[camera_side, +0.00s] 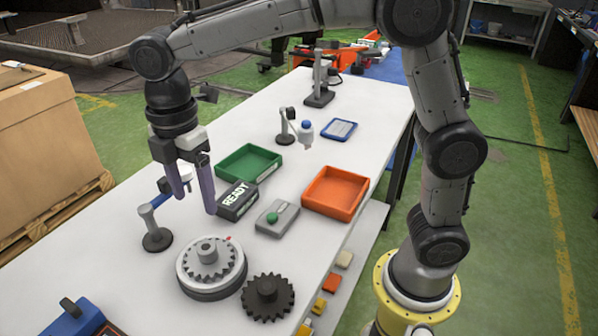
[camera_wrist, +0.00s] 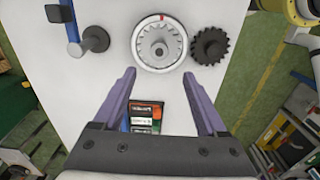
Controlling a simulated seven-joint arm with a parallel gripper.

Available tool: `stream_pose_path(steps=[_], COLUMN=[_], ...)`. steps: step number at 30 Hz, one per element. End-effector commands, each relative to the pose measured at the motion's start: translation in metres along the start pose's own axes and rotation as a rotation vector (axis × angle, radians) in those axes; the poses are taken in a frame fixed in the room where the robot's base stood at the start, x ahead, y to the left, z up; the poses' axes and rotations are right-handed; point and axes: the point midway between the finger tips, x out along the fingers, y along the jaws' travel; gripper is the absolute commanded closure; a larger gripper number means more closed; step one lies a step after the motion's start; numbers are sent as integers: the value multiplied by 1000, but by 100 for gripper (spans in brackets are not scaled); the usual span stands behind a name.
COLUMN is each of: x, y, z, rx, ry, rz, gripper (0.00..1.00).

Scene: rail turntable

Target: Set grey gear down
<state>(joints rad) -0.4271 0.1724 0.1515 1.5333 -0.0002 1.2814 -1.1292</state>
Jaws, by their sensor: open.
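The light grey gear (camera_side: 208,257) lies flat on the round turntable (camera_side: 212,287), with its hub upright. In the wrist view the grey gear (camera_wrist: 160,46) sits inside the turntable's pale ring (camera_wrist: 142,60), which has a red mark at its top edge. A dark toothed gear (camera_side: 267,297) lies on the table beside the turntable. It also shows in the wrist view (camera_wrist: 209,46). My gripper (camera_side: 195,203) is open and empty, raised above the table and apart from the grey gear. Its two purple fingers are spread in the wrist view (camera_wrist: 159,75).
A blue-armed stand (camera_side: 157,238) is left of the turntable. A READY sign (camera_side: 237,201), green tray (camera_side: 249,164), orange tray (camera_side: 335,193) and green-button box (camera_side: 277,218) stand behind it. A blue unit (camera_side: 83,322) is at the lower left.

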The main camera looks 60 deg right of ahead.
Motion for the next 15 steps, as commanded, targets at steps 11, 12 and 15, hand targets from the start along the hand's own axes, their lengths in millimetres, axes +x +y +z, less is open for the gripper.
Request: stream_pose_path(steps=[11, 12, 15], x=[-39, -40, -36], y=[-80, -93, -126], z=[99, 110, 133], rx=[654, 747, 973], ry=[119, 141, 200], rz=[182, 205, 261], gripper=[25, 25, 25])
